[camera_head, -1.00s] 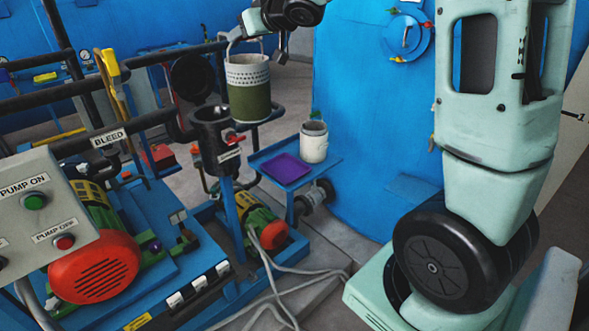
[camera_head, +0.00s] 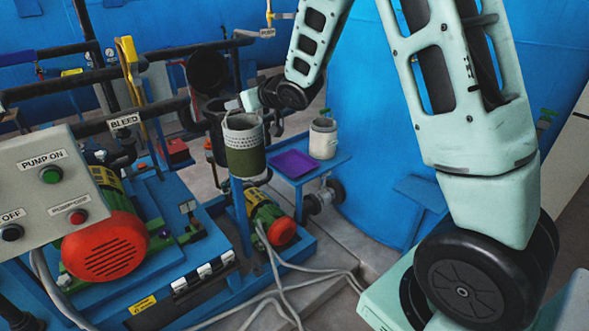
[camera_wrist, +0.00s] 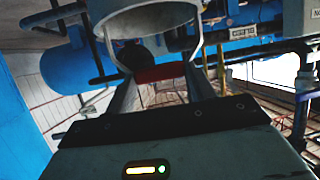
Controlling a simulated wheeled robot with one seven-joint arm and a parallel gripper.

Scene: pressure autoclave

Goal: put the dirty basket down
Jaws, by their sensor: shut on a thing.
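The basket (camera_head: 245,162), green below and whitish with small holes on top, hangs upright in the head view. My gripper (camera_head: 247,103) is just above it, shut on its handle. In the wrist view, the basket's pale rim (camera_wrist: 150,15) shows at the top, beyond my gripper's fingers (camera_wrist: 160,72). The head view shows the basket left of a small blue side table (camera_head: 318,170), which bears a purple mat (camera_head: 293,164). The basket looks apart from the mat; its exact height and depth are hard to tell.
A second whitish container (camera_head: 322,138) stands on the side table behind the mat. A large blue vessel (camera_head: 375,130) rises to the right. Black pipes (camera_head: 60,87), a control box (camera_head: 50,190) and a red-ended motor (camera_head: 105,245) fill the left. Cables (camera_head: 290,280) lie on the floor.

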